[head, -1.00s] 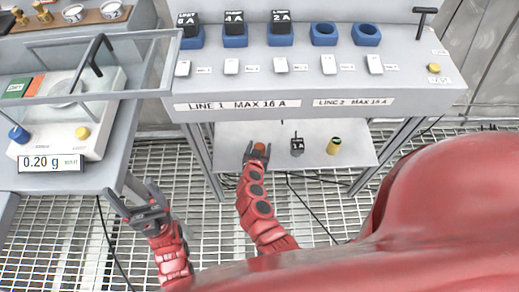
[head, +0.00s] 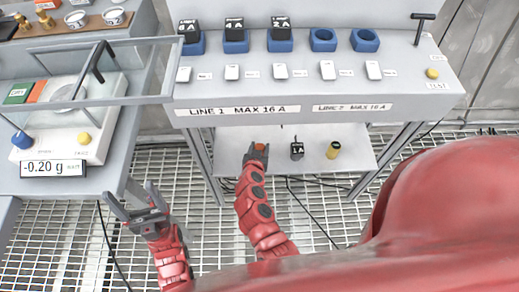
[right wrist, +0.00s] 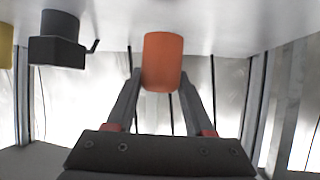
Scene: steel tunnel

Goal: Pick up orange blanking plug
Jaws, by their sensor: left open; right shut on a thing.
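The orange blanking plug (right wrist: 162,62) is a short cylinder between the fingers of my right gripper (right wrist: 160,88) in the right wrist view. In the head view only a bit of the plug (head: 259,147) shows above my right gripper (head: 257,154), which is shut on it at the low shelf. I cannot tell whether the plug still touches the shelf. My left gripper (head: 136,207) is open and empty, below the scale bench at the left.
On the low shelf (head: 355,157), a black 1 A fuse (head: 297,150) and a yellow-and-black cylinder (head: 333,150) stand right of the plug. The fuse panel (head: 315,88) overhangs behind. A scale (head: 100,145) reads -0.20 g at left.

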